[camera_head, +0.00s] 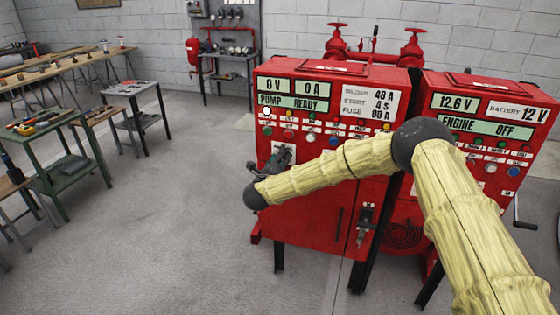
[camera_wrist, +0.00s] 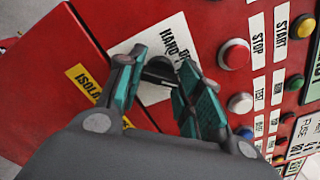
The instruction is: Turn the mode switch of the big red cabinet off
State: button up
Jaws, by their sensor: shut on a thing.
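The big red cabinet (camera_head: 310,215) stands in the middle of the head view, its front panel carrying displays, lamps and buttons. The mode switch (camera_wrist: 159,69) is a dark knob on a white plate (camera_wrist: 176,36) in the wrist view. The plate's print is turned sideways and partly covered; "HAND" shows on it. My gripper (camera_wrist: 158,66) has its two green-padded fingers on either side of the knob, shut on it. In the head view my gripper (camera_head: 281,158) is against the left of the cabinet front and hides the switch.
A red button (camera_wrist: 234,54) marked STOP and a white button (camera_wrist: 240,103) marked TEST sit close to my right finger. A yellow ISOLATOR label (camera_wrist: 84,82) is to the left. A second red cabinet (camera_head: 485,115) stands at right.

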jog(key=n+b, duration=0.6)
jog(key=n, duration=0.2)
jog(key=shift+f+b, duration=0.1)
jog(key=shift+b, duration=0.2)
dwell(0.3)
jog(key=o, duration=1)
jog(key=shift+a, duration=0.1)
jog(key=v, duration=1.2)
